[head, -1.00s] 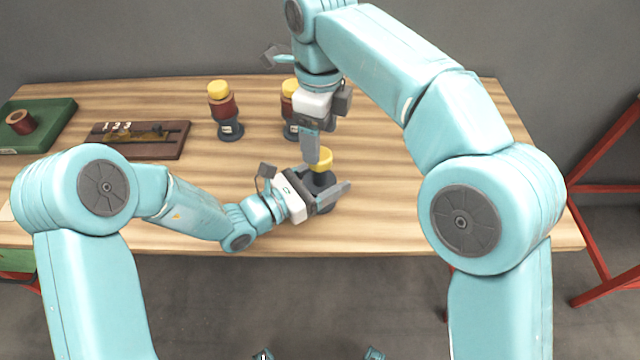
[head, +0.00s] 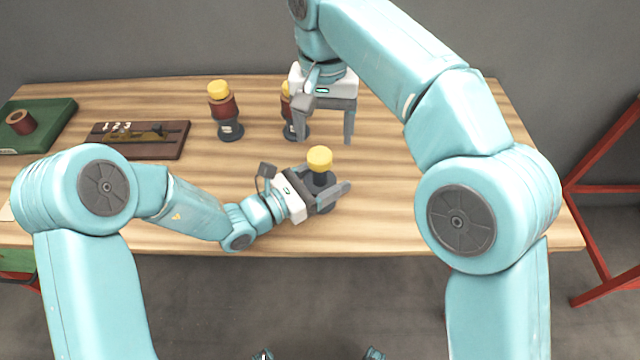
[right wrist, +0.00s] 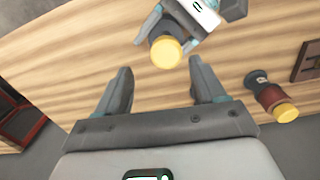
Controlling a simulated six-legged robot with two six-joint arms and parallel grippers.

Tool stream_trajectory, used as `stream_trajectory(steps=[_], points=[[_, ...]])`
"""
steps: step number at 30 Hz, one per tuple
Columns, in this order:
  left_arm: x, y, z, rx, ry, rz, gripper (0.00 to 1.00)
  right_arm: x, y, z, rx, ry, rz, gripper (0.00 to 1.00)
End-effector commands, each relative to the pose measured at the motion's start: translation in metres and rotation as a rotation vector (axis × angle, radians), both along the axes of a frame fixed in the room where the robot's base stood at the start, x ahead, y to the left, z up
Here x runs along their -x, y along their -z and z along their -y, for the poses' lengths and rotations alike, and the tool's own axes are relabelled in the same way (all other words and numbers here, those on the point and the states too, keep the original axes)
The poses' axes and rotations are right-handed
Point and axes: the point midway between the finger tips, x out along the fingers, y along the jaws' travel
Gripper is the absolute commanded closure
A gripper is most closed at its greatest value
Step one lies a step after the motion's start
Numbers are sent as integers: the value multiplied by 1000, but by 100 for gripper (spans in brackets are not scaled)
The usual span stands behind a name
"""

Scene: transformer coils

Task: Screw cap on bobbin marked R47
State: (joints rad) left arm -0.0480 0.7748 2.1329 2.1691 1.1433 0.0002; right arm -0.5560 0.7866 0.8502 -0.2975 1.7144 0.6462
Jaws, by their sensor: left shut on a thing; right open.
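A bobbin with a dark body (head: 322,180) and a yellow cap (head: 320,158) on top stands upright at the front middle of the table. My left gripper (head: 331,196) is shut around its dark body. The cap also shows in the right wrist view (right wrist: 166,52), with my left gripper (right wrist: 180,30) around the bobbin. My right gripper (head: 325,138) is open and empty, above and behind the held bobbin; its two fingers show spread apart in the right wrist view (right wrist: 160,88). I cannot read any R47 mark on the held bobbin.
Two more yellow-capped bobbins with reddish-brown windings stand behind, one at left (head: 223,108) and one (head: 288,108) partly hidden by my right gripper. A dark board numbered 1 2 3 (head: 138,140) and a green tray (head: 62,112) with a reel lie left. The table's right side is clear.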

Motion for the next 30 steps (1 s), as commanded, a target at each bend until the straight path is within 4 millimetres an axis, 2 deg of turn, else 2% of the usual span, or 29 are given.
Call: stream_trajectory(steps=[3,6,12,15,26,30], points=[[0,0,0,0,0,0,100,0,-5,0,-7,-301,-2,31],[0,0,0,0,0,0,100,-1,-9,0,-13,-530,-2,31],[0,0,0,0,0,0,100,-1,-15,-1,-20,-833,1,31],[0,0,0,0,0,0,100,-3,-18,-4,-22,-887,11,31],[0,0,0,0,0,0,100,-3,-18,-7,-21,-885,14,31],[0,0,0,0,0,0,100,-4,-12,-7,-21,-884,12,31]])
